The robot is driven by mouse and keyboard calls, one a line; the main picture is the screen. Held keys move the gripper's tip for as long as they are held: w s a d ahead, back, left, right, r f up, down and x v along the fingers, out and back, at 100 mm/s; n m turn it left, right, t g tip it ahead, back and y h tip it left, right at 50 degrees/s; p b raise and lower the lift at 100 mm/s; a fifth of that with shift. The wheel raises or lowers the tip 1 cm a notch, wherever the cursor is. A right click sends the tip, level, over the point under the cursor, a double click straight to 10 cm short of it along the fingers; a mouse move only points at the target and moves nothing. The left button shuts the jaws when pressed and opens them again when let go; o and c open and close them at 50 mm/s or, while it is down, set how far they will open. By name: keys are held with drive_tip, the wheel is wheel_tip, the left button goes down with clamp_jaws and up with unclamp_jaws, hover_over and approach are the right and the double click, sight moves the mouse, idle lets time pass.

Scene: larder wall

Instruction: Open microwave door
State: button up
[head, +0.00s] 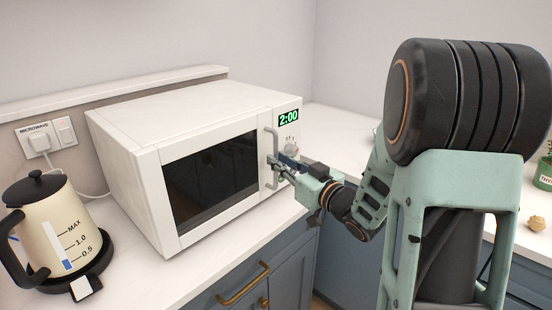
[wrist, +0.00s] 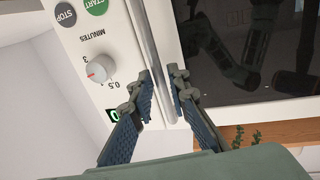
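The white microwave (head: 190,120) stands on the counter with its dark-windowed door (head: 212,172) shut. Its upright handle (head: 270,158) is on the right side of the door; in the wrist view the grey handle bar (wrist: 147,40) runs down between my fingers. My gripper (head: 278,165) is at the lower half of the handle. In the wrist view my gripper (wrist: 162,75) has one finger on each side of the bar, with narrow gaps showing, so it looks open around the bar. Contact with the bar is hard to tell.
A cream kettle (head: 50,228) stands on the counter left of the microwave. Blue cabinets (head: 290,275) with a brass handle are below. The counter before the door is clear.

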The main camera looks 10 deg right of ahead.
drive_tip(key=shift+x, duration=0.9)
drive_tip(key=shift+c, duration=0.3)
clamp_jaws()
